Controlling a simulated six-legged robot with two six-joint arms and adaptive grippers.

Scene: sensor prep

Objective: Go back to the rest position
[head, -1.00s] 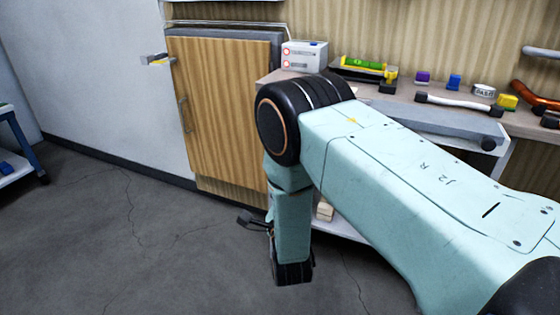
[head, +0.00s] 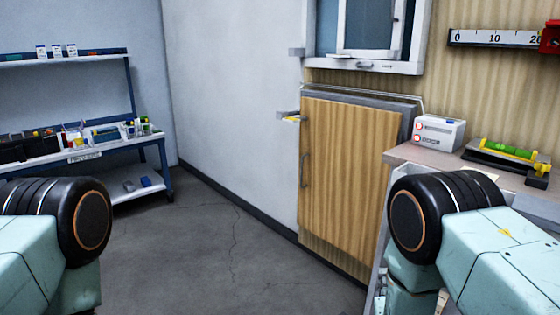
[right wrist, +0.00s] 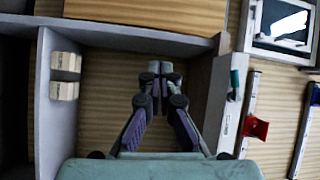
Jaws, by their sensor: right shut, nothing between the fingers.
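My right gripper (right wrist: 160,70) shows in the right wrist view, its two fingers together with nothing between them. It is in front of an open shelf space with a wooden back. In the head view, my right arm (head: 470,235) comes in at the lower right, bent down at a black joint, and its gripper is out of the frame. My left arm (head: 40,240) shows at the lower left, also bent down, with its gripper out of the frame.
A wooden cabinet door (head: 345,180) stands ahead, beside a workbench (head: 405,152) holding a white box (head: 438,133) and a green-and-yellow level (head: 510,150). A blue shelf unit (head: 145,100) stands at the left. The middle floor is clear.

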